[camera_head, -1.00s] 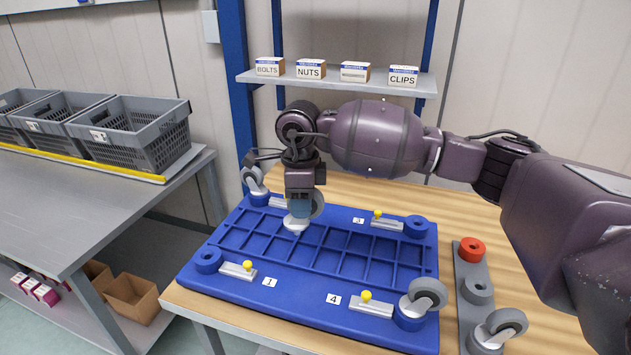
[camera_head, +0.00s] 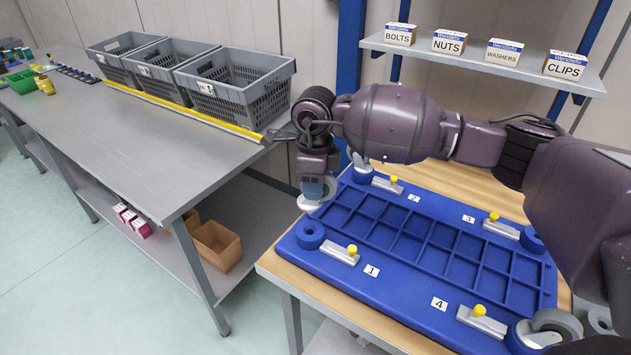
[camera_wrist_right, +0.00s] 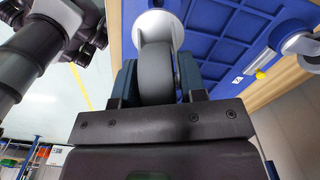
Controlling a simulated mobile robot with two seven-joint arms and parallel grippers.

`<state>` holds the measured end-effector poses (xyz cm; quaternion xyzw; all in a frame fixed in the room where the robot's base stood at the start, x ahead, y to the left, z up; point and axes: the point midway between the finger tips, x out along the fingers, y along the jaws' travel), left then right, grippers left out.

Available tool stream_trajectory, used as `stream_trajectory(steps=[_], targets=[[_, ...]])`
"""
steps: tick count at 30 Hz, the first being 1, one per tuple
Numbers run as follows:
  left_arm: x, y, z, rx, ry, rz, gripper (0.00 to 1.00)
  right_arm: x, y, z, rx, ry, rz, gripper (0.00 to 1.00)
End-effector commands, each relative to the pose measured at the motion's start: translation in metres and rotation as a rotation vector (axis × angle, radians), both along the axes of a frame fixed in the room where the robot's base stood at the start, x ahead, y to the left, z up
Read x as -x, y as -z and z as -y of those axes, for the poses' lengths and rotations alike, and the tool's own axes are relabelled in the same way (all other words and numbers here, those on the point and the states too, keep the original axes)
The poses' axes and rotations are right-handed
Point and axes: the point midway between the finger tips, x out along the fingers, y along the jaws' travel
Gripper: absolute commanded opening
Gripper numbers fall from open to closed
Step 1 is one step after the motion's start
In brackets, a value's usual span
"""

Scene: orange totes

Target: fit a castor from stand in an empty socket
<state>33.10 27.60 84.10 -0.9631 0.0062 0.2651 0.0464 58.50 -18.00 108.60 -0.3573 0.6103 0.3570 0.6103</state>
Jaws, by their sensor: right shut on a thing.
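My right gripper (camera_head: 316,186) is shut on a grey-wheeled castor (camera_head: 309,204), its pale round base hanging downward. In the right wrist view the wheel (camera_wrist_right: 157,75) sits between the fingers. The castor is beside the left edge of the blue tote base (camera_head: 400,285), just above and behind the socket marked 1 in the picture. That socket (camera_head: 310,234) is an empty blue ring. The socket by 3 (camera_head: 535,239) also looks empty. Castors stand at the corners by 2 (camera_head: 362,166) and 4 (camera_head: 548,328).
Grey crates (camera_head: 235,85) stand on a metal bench (camera_head: 130,130) at left, with a gap between it and the wooden table (camera_head: 345,312). A shelf (camera_head: 480,62) holds small labelled boxes. The stand is mostly out of sight; a grey part shows at the right edge.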

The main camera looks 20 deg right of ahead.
Motion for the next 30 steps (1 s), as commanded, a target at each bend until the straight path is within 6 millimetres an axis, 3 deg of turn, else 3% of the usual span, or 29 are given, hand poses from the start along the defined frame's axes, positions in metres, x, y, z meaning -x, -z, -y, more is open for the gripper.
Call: stream_trajectory(steps=[18, 30], targets=[[0.007, 0.024, -0.001, 0.0, -0.003, -0.018, 0.43, 0.0, 0.044, -0.001, -0.002, -0.002, 0.0, 0.0], [0.002, 0.022, 0.0, 0.0, 0.0, -0.007, 0.43, 0.0, 0.046, -0.001, -0.002, -0.002, 0.001, 0.0]])
